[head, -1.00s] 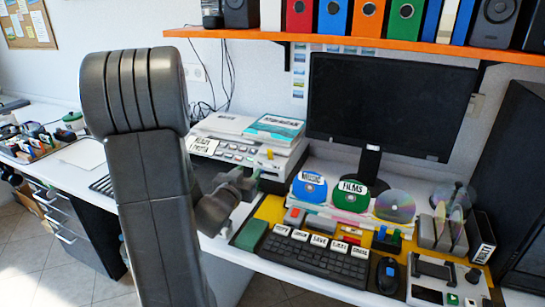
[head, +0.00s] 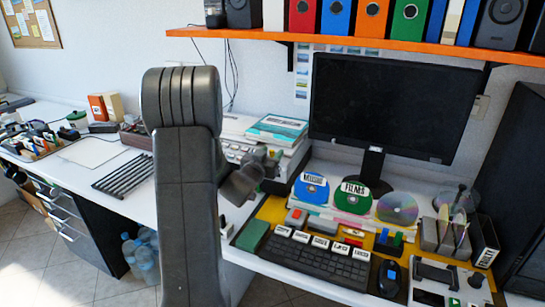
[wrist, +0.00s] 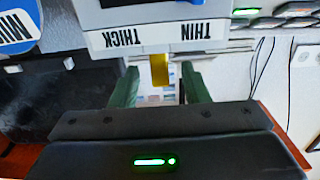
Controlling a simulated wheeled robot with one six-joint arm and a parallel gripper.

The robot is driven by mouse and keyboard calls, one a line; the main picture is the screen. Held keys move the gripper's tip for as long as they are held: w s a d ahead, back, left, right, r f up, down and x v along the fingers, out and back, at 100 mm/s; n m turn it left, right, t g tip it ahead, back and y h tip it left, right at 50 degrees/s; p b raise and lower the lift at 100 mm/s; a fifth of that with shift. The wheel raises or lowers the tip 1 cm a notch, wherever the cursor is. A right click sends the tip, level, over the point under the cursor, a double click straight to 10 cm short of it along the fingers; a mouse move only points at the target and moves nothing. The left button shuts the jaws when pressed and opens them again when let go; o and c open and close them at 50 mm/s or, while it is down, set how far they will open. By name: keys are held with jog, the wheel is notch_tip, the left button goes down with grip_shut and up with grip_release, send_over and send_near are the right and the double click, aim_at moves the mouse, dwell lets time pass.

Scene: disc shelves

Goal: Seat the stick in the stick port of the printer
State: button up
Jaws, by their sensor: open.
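The grey-white printer (head: 232,150) stands behind my arm, left of the monitor, and my arm hides part of it. In the wrist view a grey body with upside-down THIN and THICK labels (wrist: 157,37) fills the top middle. A short yellow stick (wrist: 160,72) sticks out from this body, below the labels in the picture. My gripper (wrist: 157,85) is open, with one green finger on each side of the stick and a visible gap to both. In the head view my gripper (head: 270,157) is at the printer's right side. How deep the stick sits in the port is hidden.
Discs on stands (head: 355,195), a keyboard (head: 318,257) and small blocks crowd the desk to the right. The monitor (head: 390,105) stands behind them. An orange shelf (head: 350,43) with binders hangs above. The desk left of my arm has some free room.

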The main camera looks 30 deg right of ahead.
jog(key=x, duration=0.2)
jog(key=shift+w+d, duration=0.2)
grip_shut()
notch_tip(320, 180, up, 10)
jog(key=p, duration=0.2)
jog(key=shift+w+d+f+g+y+p, duration=0.1)
jog(key=shift+f+g+y+p, duration=0.25)
jog(key=shift+f+p, duration=0.75)
jog(key=shift+w+d+f+g+y+p, duration=0.1)
jog(key=shift+f+g+y+p, duration=0.25)
jog(key=shift+f+p, duration=0.75)
jog(key=shift+w+d+f+g+y+p, duration=0.15)
jog(key=shift+f+y+p, duration=0.25)
jog(key=shift+f+p, duration=0.65)
